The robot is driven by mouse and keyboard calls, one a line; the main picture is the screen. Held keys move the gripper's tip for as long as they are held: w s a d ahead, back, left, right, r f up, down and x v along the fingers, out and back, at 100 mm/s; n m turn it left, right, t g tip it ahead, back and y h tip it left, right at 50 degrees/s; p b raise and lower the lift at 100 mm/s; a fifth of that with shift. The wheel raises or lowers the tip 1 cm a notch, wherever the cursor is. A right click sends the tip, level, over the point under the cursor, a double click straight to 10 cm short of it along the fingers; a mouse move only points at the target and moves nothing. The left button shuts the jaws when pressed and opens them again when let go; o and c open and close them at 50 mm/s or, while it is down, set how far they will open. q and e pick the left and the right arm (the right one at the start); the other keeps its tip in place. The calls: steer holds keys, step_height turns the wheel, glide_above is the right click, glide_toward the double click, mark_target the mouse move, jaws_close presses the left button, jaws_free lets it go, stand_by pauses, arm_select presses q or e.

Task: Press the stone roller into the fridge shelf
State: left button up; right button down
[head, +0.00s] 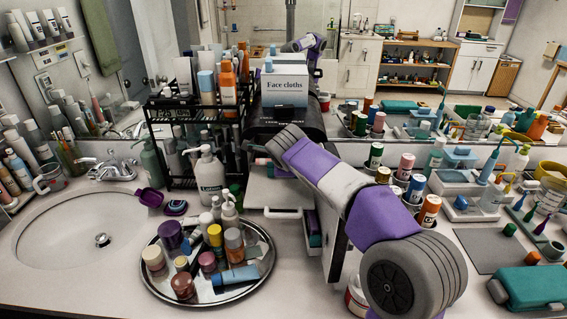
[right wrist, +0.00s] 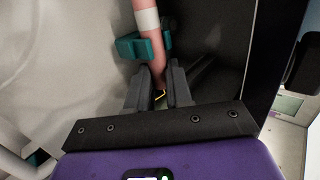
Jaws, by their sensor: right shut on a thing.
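My right arm reaches from the lower right to a small fridge with a dark rounded top (head: 283,118). In the head view the arm hides my right gripper and most of the fridge front. In the right wrist view my right gripper (right wrist: 160,90) is shut on the pink stone roller (right wrist: 154,50), which has a white band near the top of the picture. A teal clip-like piece (right wrist: 132,46) lies against the roller; whether it is a shelf holder I cannot tell. The roller's far end is out of view. My left gripper is not in view.
A face cloths box (head: 285,84) stands on the fridge. A black rack (head: 180,130) and a pump bottle (head: 210,175) stand left of it. A round tray (head: 262,265) of bottles sits in front, beside the sink (head: 70,235). More bottles crowd the right.

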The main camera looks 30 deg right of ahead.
steer(key=shift+f, duration=0.3)
steer(key=shift+f+t+b, duration=0.1)
steer(key=shift+t+b, duration=0.4)
steer(key=shift+b, duration=0.25)
steer(key=shift+s+t+h, duration=0.15)
steer(key=shift+t+h, duration=0.55)
steer(key=shift+t, duration=0.2)
steer(key=shift+f, duration=0.3)
steer(key=c, duration=0.9)
jaws_free()
steer(key=shift+c, duration=0.2)
steer(key=shift+r, duration=0.1)
steer(key=v, duration=0.7)
steer(key=shift+s+a+r, duration=0.1)
steer(key=shift+s+r, duration=0.05)
steer(key=shift+s, duration=0.05)
